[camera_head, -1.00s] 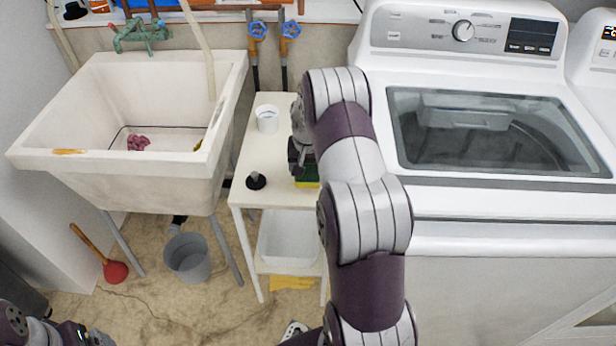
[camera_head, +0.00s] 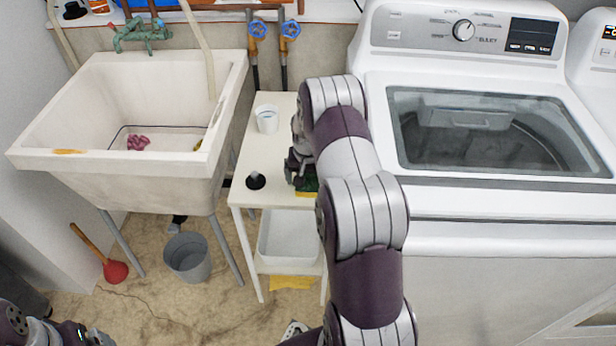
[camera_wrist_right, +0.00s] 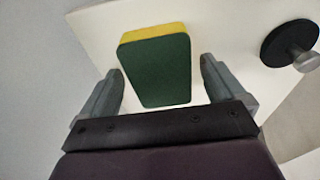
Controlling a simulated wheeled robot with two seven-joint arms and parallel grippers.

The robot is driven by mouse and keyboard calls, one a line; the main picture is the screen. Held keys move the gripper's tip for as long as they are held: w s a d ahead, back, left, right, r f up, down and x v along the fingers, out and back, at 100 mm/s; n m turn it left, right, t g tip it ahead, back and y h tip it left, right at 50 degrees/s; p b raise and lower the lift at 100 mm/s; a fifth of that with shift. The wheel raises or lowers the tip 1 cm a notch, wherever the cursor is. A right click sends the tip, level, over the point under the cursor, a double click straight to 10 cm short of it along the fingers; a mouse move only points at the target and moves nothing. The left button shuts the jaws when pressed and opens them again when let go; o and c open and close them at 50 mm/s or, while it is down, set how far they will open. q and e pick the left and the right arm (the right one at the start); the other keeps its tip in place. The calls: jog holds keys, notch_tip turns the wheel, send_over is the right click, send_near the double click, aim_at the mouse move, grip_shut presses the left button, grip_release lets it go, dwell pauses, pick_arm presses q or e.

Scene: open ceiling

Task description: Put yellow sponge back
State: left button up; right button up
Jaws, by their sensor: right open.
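The yellow sponge (camera_wrist_right: 158,68) has a dark green face and a yellow layer. In the right wrist view it lies on the white table top between my open right gripper's fingers (camera_wrist_right: 160,88), with gaps on both sides. In the head view only a bit of the sponge (camera_head: 307,186) shows under my right gripper (camera_head: 299,178), near the front of the small white table (camera_head: 270,178); my right arm hides the rest. My left arm (camera_head: 50,332) shows at the bottom left corner; its fingertips are not clearly visible.
A black sink plug (camera_head: 255,181) and a white cup (camera_head: 267,119) stand on the table left of my gripper. A utility sink (camera_head: 140,165) is on the left, a washing machine (camera_head: 480,215) on the right. A white bin (camera_head: 289,240) sits on the lower shelf.

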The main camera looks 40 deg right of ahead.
aim_at(305, 186)
notch_tip(305, 186, up, 12)
jog(key=s+a, duration=0.2)
jog(key=s+a+r+n+y, duration=0.1)
jog(key=s+a+n, duration=0.7)
jog(key=s+a, duration=0.8)
jog(key=a+r, duration=0.1)
jog(key=a, duration=0.3)
jog(key=shift+s+a, duration=0.35)
jog(key=shift+s, duration=0.05)
